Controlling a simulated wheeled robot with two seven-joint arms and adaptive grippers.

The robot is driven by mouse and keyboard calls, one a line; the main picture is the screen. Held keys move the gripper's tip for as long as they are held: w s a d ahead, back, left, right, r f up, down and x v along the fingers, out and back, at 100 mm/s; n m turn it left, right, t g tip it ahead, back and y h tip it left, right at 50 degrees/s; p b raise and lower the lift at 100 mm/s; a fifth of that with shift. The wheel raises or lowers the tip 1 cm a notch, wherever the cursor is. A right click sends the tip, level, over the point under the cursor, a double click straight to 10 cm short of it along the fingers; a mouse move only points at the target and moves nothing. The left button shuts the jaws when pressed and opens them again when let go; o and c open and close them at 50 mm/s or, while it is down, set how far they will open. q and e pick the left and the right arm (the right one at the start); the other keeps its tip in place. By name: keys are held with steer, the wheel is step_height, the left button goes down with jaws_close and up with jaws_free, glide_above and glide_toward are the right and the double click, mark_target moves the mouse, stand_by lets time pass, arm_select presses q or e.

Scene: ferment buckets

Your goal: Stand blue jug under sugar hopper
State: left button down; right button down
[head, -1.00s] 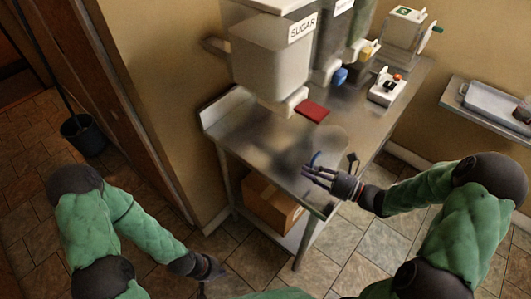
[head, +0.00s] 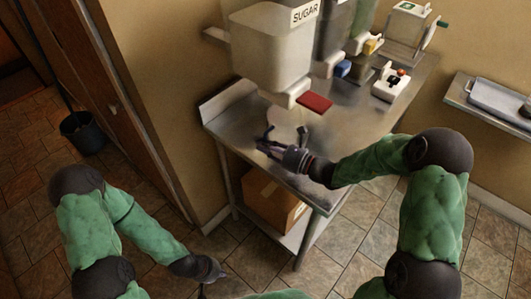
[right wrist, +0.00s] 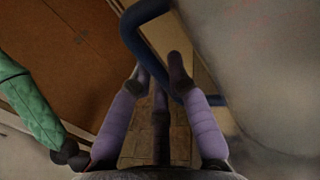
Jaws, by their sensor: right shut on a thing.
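The clear jug with a blue handle (head: 286,128) is at the steel table's near left part, just below the sugar spout in the head view. My right gripper (head: 268,144) is shut on its handle. In the right wrist view the blue handle loop (right wrist: 131,32) passes between the purple fingers, with the jug's cloudy wall (right wrist: 255,60) to the right. I cannot tell whether the jug's base touches the table. My left gripper (head: 212,270) hangs low at left; its fingers are unclear.
The steel table (head: 350,115) has bare top to the right of the jug. More hoppers with blue (head: 342,68) and yellow levers stand beside the sugar one. A white device with a red knob (head: 391,84) is behind. A cardboard box (head: 270,200) sits on the lower shelf.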

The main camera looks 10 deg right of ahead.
steer(key=shift+f+b, duration=0.5)
steer(key=shift+f, duration=0.95)
steer(key=shift+f, duration=0.2)
steer(key=c, duration=1.2)
jaws_free()
steer(key=shift+r, duration=0.2)
steer(key=shift+s+d, duration=0.15)
steer(key=shift+d, duration=0.1)
steer(key=p+v, duration=0.2)
steer(key=v, duration=0.9)
steer(key=shift+s+d, duration=0.1)
steer(key=shift+s, duration=0.15)
